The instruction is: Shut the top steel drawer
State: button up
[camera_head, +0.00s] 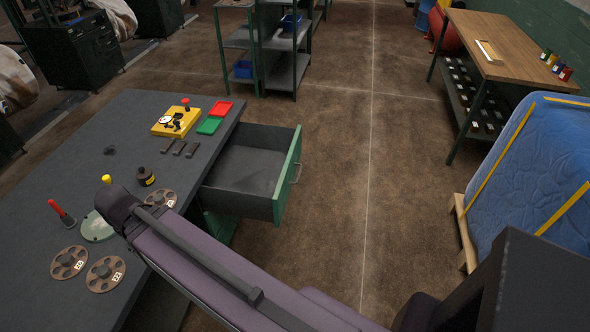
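The top steel drawer (247,170) is pulled well out from the right side of the grey-topped workbench. Its front is green, its inside is grey, and it looks empty. A light bar handle (297,172) is on the outer face of the drawer front. My purple and dark arm reaches from the lower right across to the bench, passing in front of the drawer's near side. My gripper cannot be made out in this view, so its place relative to the handle is not shown.
The workbench top (75,165) holds a yellow block (176,121), red and green trays (209,126), brown discs (106,273) and small tools. Open brown floor (345,140) lies right of the drawer. A blue wrapped load (535,170) on a pallet stands at the right.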

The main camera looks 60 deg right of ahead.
aim_at(252, 176)
jog(key=k, duration=1.2)
jog(key=z, duration=1.2)
jog(key=i, duration=1)
jog(key=z, duration=0.1)
